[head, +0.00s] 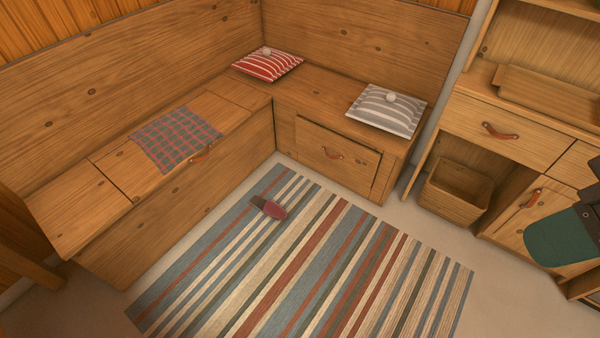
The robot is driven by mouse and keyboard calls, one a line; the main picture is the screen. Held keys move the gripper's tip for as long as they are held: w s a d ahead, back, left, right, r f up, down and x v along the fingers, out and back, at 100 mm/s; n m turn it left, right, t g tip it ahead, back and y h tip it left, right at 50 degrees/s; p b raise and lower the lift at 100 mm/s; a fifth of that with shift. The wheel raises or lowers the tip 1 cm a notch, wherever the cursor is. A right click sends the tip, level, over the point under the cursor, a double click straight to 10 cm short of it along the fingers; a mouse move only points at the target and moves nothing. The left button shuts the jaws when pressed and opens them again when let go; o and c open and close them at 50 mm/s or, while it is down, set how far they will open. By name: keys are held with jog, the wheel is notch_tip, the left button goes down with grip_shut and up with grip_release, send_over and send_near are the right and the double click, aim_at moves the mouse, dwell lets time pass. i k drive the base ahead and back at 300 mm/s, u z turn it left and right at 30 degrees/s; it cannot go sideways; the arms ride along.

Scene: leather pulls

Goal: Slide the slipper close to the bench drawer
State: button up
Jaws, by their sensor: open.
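The slipper (270,208) is small and dark red with a greyish opening. It lies on the striped rug (330,270), near the rug's far left corner. My gripper cannot be made out in this view.
A plaid cloth (175,138), a red striped cushion (268,65) and a grey striped cushion (387,109) lie on the bench (75,215). A wooden bin (455,192) sits under the cabinet (503,130) at right. A green rounded object (560,240) and dark parts are at the right edge.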

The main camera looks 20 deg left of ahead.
aim_at(269, 208)
jog(key=i, duration=1.2)
jog(key=u, duration=2.65)
jog(key=i, duration=1.65)
jog(key=z, duration=1.9)
